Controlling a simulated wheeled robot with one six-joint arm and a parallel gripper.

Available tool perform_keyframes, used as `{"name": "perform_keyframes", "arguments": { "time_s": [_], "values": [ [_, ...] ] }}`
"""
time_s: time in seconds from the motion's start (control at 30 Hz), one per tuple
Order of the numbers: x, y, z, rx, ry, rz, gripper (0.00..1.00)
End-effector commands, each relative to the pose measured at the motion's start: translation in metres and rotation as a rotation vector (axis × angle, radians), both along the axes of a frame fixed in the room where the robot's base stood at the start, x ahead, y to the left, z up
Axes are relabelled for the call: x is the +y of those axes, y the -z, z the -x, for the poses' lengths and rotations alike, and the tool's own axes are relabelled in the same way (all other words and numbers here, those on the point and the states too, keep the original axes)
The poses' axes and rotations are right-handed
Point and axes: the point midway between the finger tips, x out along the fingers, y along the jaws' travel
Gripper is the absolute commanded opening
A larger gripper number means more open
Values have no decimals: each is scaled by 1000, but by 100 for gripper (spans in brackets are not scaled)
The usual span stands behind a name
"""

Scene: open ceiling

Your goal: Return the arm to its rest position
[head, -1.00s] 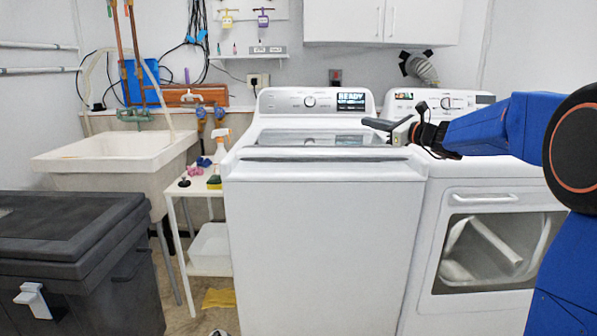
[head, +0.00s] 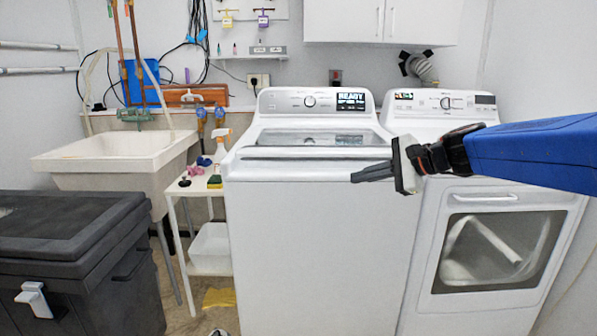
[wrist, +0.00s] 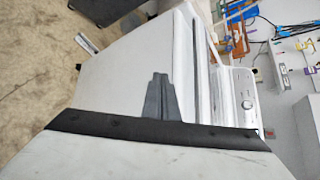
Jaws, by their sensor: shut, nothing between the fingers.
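My gripper (head: 372,173) is in front of the white top-load washer (head: 318,245), near the right part of its upper front edge in the head view. My blue arm reaches in from the right edge, across the front of the dryer. The fingers point left and are closed together with nothing between them. In the wrist view my gripper (wrist: 160,92) shows as dark fingers side by side, with the washer (wrist: 135,75) behind them. I cannot tell the exact gap between the fingers and the washer.
A white dryer (head: 458,290) stands right of the washer. To the left are a small white shelf table (head: 172,190) with a spray bottle (head: 222,140), a utility sink (head: 60,162) and a dark bin (head: 60,235). A white cabinet (head: 345,20) hangs above. Some floor shows between bin and washer.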

Motion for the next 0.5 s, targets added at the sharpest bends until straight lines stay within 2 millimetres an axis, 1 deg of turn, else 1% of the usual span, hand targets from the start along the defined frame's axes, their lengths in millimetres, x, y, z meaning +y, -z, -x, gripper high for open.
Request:
{"name": "perform_keyframes", "arguments": {
  "time_s": [0.03, 0.07, 0.1, 0.17, 0.2, 0.27, 0.3, 0.37, 0.4, 0.47, 0.5],
  "values": [
    [2, 10, 25, -21, -39, 78, 0],
    [1, 18, 38, -33, -64, 128, 0],
    [0, 28, 55, -49, -97, 193, 0],
    [-3, 43, 80, -71, -150, 291, 0],
    [-6, 54, 97, -85, -185, 356, 0],
    [-11, 69, 122, -108, -240, 452, 0],
    [-16, 79, 138, -122, -276, 516, 0],
    [-24, 94, 161, -144, -333, 611, 0],
    [-30, 104, 177, -157, -372, 674, 0],
    [-39, 119, 199, -177, -432, 769, 0],
    [-47, 129, 213, -190, -471, 830, 0]
  ]
}}
